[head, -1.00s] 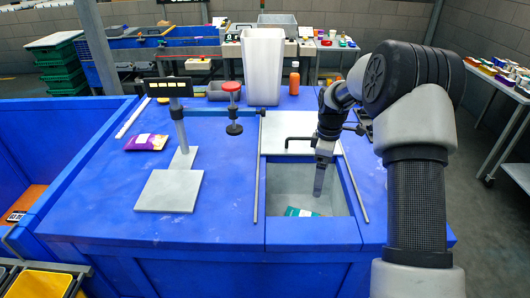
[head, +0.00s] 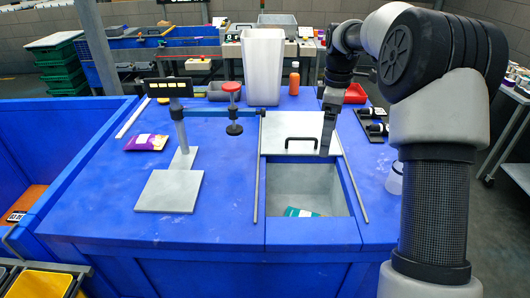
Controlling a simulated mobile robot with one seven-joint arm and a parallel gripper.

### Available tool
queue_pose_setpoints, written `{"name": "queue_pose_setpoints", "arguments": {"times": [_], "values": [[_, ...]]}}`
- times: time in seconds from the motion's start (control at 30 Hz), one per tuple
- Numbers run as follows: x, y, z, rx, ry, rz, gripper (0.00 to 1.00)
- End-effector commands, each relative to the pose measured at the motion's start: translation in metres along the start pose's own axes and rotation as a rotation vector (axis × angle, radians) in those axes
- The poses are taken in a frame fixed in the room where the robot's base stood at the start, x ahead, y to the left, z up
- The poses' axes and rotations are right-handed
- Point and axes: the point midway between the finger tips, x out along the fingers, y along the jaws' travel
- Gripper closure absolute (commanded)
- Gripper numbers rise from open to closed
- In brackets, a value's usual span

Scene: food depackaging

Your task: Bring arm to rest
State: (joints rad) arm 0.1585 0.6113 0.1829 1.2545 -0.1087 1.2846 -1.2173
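My gripper (head: 326,148) hangs pointing down at the right end of the grey sliding lid, right of its black handle. From this view I cannot tell whether its fingers are open or shut, or whether it touches the lid. My arm rises on the right side of the picture and bends over to the gripper.
The lid (head: 285,130) leaves the front of a sunken bin (head: 310,178) open; a teal packet (head: 298,212) lies inside. A purple packet (head: 147,142), scale plate (head: 169,191), white container (head: 262,68), orange bottle (head: 294,80) and red tray (head: 355,94) are on the blue table (head: 110,205).

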Motion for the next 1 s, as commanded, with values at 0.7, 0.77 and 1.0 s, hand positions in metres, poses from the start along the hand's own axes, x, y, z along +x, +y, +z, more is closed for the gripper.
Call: {"name": "queue_pose_setpoints", "arguments": {"times": [0.7, 0.77, 1.0], "values": [[-0.133, -0.208, 0.048, 0.756, 0.172, 0.277, 0.02], [-0.133, -0.233, 0.056, 0.846, 0.216, 0.294, 0.02], [-0.112, -0.303, 0.077, 1.129, 0.376, 0.312, 0.02]]}}
